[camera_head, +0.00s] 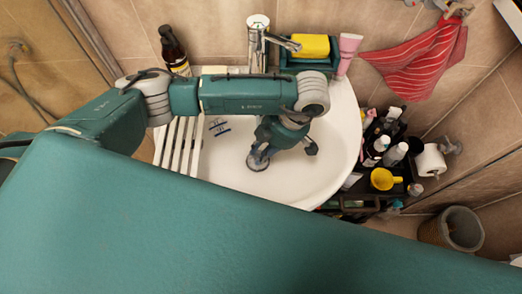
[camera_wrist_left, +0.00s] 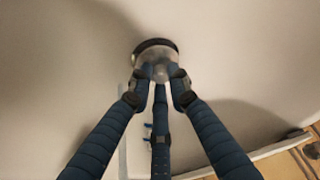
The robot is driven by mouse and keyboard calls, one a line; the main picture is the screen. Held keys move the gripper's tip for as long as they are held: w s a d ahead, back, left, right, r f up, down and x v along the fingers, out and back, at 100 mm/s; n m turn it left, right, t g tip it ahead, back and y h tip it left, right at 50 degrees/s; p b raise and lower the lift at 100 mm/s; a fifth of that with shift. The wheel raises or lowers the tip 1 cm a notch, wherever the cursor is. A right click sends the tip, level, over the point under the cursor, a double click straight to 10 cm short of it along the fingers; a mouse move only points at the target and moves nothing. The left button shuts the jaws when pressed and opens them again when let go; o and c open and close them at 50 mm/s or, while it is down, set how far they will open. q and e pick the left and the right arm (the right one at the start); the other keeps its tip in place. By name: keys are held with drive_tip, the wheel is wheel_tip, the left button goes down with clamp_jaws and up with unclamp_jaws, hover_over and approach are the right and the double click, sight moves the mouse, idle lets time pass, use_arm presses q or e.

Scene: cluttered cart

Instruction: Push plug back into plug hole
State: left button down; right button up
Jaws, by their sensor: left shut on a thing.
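The plug (camera_head: 258,164) is a round, shiny metal piece low in the white sink basin (camera_head: 325,165). In the left wrist view the plug (camera_wrist_left: 157,67) sits between the fingertips, with the dark rim of the plug hole (camera_wrist_left: 155,43) just behind it. My left gripper (camera_head: 264,152) reaches down into the basin, and its fingers close on the plug in the wrist view (camera_wrist_left: 160,78). The fingers hide part of the plug. I cannot tell whether the plug is seated or raised in the hole. My right gripper is not in view.
A faucet (camera_head: 258,40) and a caddy with a yellow sponge (camera_head: 310,46) stand at the sink's back. A dark bottle (camera_head: 173,50) is at the back left. White slats (camera_head: 178,146) cross the sink's left side. A cart of bottles (camera_head: 392,150) stands right.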

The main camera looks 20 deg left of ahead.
use_arm(q)
drive_tip(key=shift+s+f+b, duration=0.1)
drive_tip(key=shift+f+b, duration=0.2)
drive_tip(key=shift+b, duration=0.05)
idle(1.1)
drive_tip(key=c, duration=1.5)
unclamp_jaws()
drive_tip(key=shift+c, duration=0.2)
drive_tip(key=v, duration=1.2)
